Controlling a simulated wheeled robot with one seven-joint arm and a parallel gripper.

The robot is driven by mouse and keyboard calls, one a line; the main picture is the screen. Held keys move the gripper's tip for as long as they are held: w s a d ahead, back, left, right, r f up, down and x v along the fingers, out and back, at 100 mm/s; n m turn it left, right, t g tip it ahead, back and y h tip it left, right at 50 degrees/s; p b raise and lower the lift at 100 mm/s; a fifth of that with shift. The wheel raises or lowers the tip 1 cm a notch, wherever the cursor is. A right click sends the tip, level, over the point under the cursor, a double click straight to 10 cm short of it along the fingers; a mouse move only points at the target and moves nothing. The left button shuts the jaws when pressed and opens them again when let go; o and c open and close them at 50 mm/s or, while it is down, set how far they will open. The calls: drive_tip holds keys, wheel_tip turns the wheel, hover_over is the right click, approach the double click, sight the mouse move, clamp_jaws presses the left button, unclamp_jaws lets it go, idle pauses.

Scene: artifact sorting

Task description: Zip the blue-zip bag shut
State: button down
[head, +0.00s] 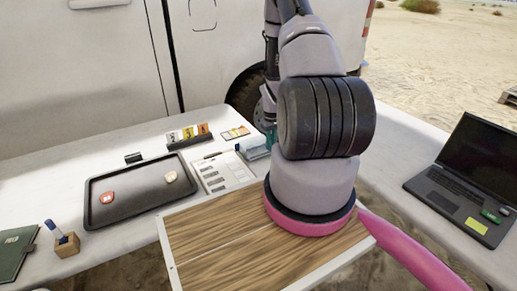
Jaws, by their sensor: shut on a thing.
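My gripper (269,128) is at the far side of the table, mostly hidden behind my own large arm links. Only a narrow part of its wrist and a teal bit show at the left edge of the arm. A clear, bluish bag-like item (253,148) with a blue edge lies right beside it, partly covered by the arm. It appears to be the blue-zip bag, and my gripper is shut at it. The fingertips, the zip and how far it is closed cannot be made out.
A dark tray (127,212) holds a red-and-white piece (107,197) and a pale piece (171,177). A printed sheet (222,172), colored cards (190,134) and a pen holder (66,243) are nearby. A wooden board (215,240) lies in front; a laptop (465,180) stands right.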

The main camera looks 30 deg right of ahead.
drive_tip(key=shift+w+d, duration=0.1)
drive_tip(key=shift+d, duration=0.55)
drive_tip(key=c, duration=0.8)
unclamp_jaws()
drive_tip(key=shift+c, duration=0.2)
drive_tip(key=shift+r, duration=0.1)
wheel_tip(320, 180, up, 11)
